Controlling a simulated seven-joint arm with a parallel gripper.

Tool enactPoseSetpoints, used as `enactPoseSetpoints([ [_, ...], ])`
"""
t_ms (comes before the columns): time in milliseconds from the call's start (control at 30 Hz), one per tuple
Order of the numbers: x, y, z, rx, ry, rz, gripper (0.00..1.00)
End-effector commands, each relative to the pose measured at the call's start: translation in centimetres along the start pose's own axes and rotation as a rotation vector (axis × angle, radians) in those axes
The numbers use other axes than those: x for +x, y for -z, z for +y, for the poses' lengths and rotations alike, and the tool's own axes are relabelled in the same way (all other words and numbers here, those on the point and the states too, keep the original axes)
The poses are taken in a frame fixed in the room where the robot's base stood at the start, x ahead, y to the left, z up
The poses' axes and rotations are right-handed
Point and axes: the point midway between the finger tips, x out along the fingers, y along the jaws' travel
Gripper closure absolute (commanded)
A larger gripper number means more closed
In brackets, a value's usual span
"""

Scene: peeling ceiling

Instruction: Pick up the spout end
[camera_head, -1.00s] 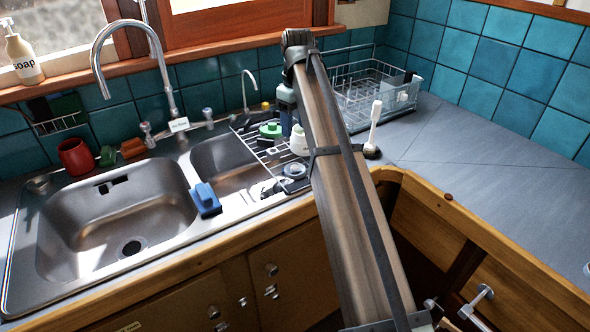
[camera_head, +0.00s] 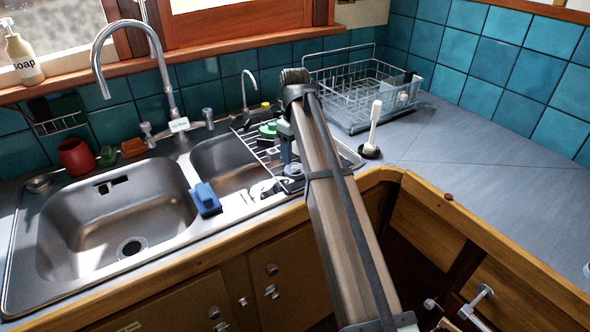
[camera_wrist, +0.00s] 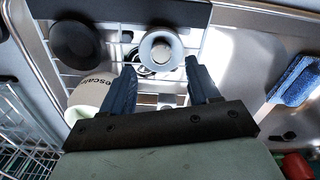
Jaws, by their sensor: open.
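A round grey funnel-like piece with a pale centre, which I take to be the spout end (camera_wrist: 160,48), rests on the white wire rack (camera_wrist: 190,38) in the wrist view. My gripper (camera_wrist: 161,78) is open, with its two dark blue fingers to the left and right of the space just below the piece. Nothing shows between the fingertips, and they do not clearly touch the piece. In the head view my gripper (camera_head: 291,160) points down over the rack beside the right sink basin, and my arm hides part of that area.
A blue sponge brush (camera_head: 205,200) sits between the basins. A dish rack (camera_head: 365,90) and an upright brush (camera_head: 373,130) stand to the right.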

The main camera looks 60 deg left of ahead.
Motion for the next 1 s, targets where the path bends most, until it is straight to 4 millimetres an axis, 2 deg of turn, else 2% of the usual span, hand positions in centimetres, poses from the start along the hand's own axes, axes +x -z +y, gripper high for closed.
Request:
enactPoseSetpoints([
  [300,4.0,0.1,-0.2,0.001,0.001,0.0,0.39],
  [567,4.3,0.1,-0.2,0.001,0.0,0.002,0.39],
  [1000,4.2,0.1,-0.2,0.001,0.0,0.002,0.81],
])
